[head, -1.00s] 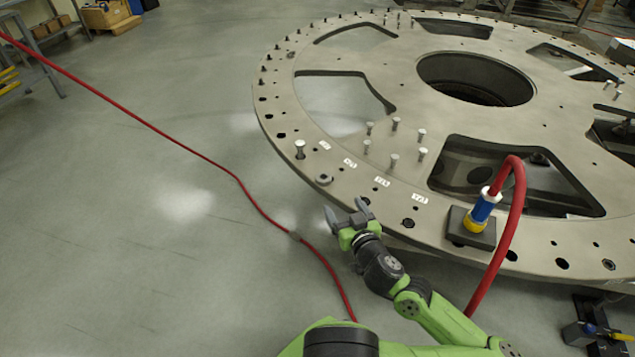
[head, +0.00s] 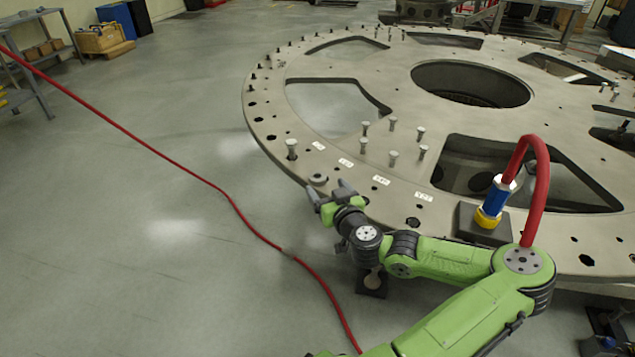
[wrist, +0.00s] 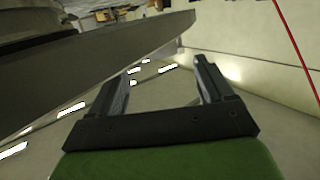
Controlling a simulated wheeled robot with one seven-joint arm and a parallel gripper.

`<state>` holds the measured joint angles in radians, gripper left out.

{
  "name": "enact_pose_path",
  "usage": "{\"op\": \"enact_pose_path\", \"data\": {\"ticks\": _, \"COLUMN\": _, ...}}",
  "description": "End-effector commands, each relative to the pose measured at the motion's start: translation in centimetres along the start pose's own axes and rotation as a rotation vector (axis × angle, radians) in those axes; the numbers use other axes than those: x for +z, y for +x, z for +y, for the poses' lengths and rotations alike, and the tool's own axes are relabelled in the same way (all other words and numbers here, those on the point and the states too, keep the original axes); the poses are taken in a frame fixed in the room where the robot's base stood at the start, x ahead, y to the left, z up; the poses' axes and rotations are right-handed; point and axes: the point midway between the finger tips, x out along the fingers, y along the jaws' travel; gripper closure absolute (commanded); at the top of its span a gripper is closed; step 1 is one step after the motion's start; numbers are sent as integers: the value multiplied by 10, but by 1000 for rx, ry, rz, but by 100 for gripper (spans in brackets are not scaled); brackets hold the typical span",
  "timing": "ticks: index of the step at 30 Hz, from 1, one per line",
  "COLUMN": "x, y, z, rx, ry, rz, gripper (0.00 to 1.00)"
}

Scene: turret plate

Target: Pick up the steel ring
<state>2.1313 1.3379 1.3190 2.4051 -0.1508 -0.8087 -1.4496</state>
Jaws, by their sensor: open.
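The steel ring (head: 318,179) is a small grey round piece lying on the near left rim of the large turret plate (head: 450,200), just below a standing bolt. My gripper (head: 331,190) is open and empty at the plate's rim, its two fingers close to the ring in the head view. I cannot tell the exact gap or height between them. In the wrist view my gripper (wrist: 166,66) shows both dark fingers apart with nothing between them. The plate's edge (wrist: 120,65) crosses the upper left there. I cannot make out the ring in the wrist view.
Several upright bolts (head: 393,158) stand on the plate, one (head: 292,149) near the ring. A blue and yellow connector (head: 494,200) with a red hose stands on a dark block at the right.

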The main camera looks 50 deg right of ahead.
Motion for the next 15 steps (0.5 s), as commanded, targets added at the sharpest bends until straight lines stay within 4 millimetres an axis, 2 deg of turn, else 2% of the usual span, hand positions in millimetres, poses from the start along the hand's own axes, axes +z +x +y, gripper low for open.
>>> {"op": "enact_pose_path", "data": {"ticks": 7, "x": -1, "y": 44, "z": -1, "rx": 0, "ry": 3, "rz": 0, "gripper": 20}}
{"op": "enact_pose_path", "data": {"ticks": 15, "x": 0, "y": 50, "z": -1, "rx": 0, "ry": 0, "rz": -1, "gripper": 20}}
